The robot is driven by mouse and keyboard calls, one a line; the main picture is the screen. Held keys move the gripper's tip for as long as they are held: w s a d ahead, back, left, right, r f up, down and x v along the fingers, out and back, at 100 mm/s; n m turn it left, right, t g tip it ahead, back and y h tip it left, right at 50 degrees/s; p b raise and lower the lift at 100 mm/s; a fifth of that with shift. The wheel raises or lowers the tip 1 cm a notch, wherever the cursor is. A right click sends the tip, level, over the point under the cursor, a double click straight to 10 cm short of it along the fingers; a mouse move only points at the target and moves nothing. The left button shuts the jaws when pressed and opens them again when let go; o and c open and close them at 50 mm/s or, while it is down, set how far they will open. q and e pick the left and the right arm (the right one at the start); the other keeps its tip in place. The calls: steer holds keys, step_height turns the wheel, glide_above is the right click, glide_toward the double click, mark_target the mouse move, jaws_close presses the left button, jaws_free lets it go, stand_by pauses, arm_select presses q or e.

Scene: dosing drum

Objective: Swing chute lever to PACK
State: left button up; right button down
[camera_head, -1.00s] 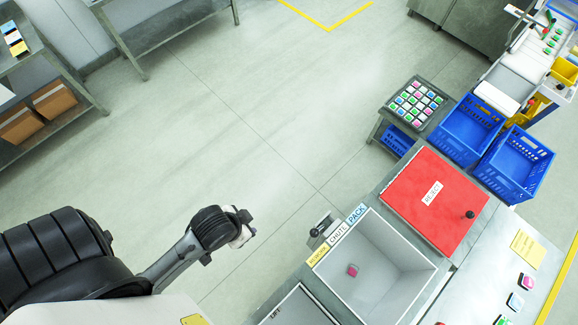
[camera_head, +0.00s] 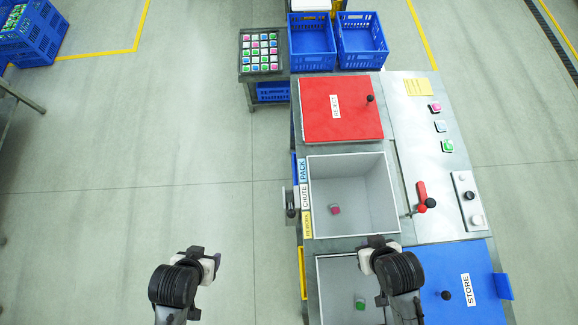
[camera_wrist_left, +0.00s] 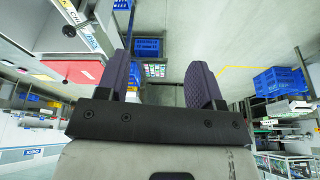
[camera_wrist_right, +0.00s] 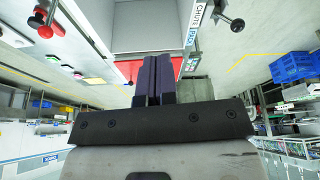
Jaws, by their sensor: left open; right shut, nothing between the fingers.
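The chute lever (camera_head: 291,213) is a dark knob on a metal bracket at the left side of the chute bin (camera_head: 375,190). Beside it is a label strip: blue PACK (camera_head: 303,171) farthest, white CHUTE (camera_head: 305,196), and a yellow label (camera_head: 307,224) nearest. The knob sits by the yellow end. The lever also shows in the right wrist view (camera_wrist_right: 237,24). My left gripper (camera_head: 206,256) is open and empty over the floor, left of and nearer than the lever. My right gripper (camera_head: 378,246) is shut and empty over the bins' near part, right of the lever.
A red REJECT lid (camera_head: 345,108) lies beyond the chute bin, which holds a pink item (camera_head: 336,210). A second bin (camera_head: 335,275) and a blue STORE lid (camera_head: 465,290) are nearer. A red-handled lever (camera_head: 422,196) stands right. The floor left of the station is clear.

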arm_select(q)
steer(key=shift+o, duration=1)
steer(key=f+b, duration=0.3)
steer(key=f, duration=0.1)
steer(key=shift+a+f+b, duration=0.1)
steer(key=shift+a+b, duration=0.1)
steer(key=shift+b, duration=0.15)
arm_select(e)
steer(key=w+a+f+m+t+y+b, duration=0.25)
steer(key=w+a+f+m+t, duration=0.2)
steer(key=a+f, duration=0.45)
steer(key=w+a+f+m+t+y+b, duration=0.1)
steer(key=w+a+f+m+t+y, duration=0.3)
steer(key=a+f, duration=0.55)
arm_select(q)
step_height(320, 180, down, 10)
steer(key=b, duration=0.6)
steer(key=shift+b, duration=0.3)
arm_select(e)
steer(key=s+a+f+m+t+h, duration=0.2)
steer(key=s+m+t+h, duration=0.2)
steer(key=s+m+h, duration=0.1)
steer(key=s+a+f+m+t+h, duration=0.2)
steer(key=s+m+t+h, duration=0.3)
steer(key=m, duration=0.4)
steer(key=shift+s+f+h, duration=0.65)
steer(key=shift+s+f, duration=0.15)
steer(key=shift+s, duration=0.25)
arm_select(q)
steer(key=shift+a, duration=0.1)
